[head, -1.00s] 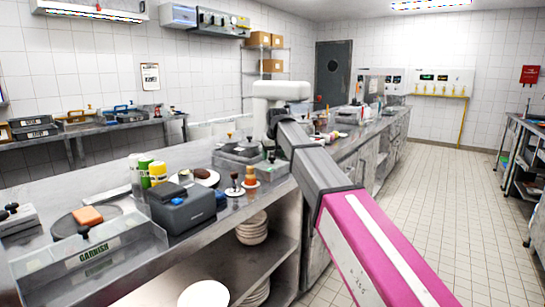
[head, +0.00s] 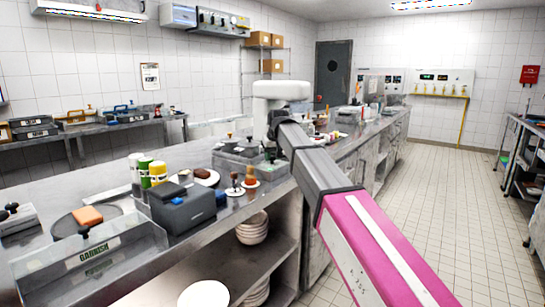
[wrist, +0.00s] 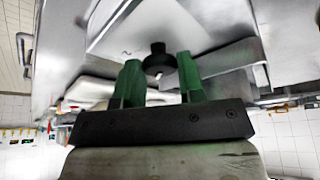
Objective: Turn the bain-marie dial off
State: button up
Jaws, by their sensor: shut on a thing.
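In the wrist view, my gripper (wrist: 159,66) has its two green fingers on either side of a round black knob (wrist: 158,50). It is shut on this knob, which stands out from a pale steel face. No pointer or marking on the knob can be read, so I cannot tell its setting. In the head view, the steel bain-marie unit (head: 236,162) with dark knobs stands on the counter.
The steel counter (head: 120,192) holds a dark grey box (head: 183,212), several bottles, small stamp-like tools (head: 250,176) and a garnish bin (head: 90,262) around my arm. Bowls stand on the shelf below. The tiled floor at right (head: 455,200) is clear.

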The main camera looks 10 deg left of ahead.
jog(key=n, duration=0.3)
jog(key=n+g+y, duration=0.1)
jog(key=n, duration=0.1)
jog(key=shift+w+d+n+g, duration=0.1)
jog(key=shift+w+n+g, duration=0.05)
jog(key=shift+n+g, duration=0.2)
jog(key=n+g, duration=0.1)
jog(key=n, duration=0.1)
jog(key=n+g+y, duration=0.1)
jog(key=n, duration=0.2)
jog(key=shift+w+n, duration=0.1)
jog(key=shift+n, duration=0.15)
jog(key=o, duration=0.9)
jog(key=v, duration=1)
jog(key=shift+d+r, duration=0.25)
jog(key=shift+r, duration=0.1)
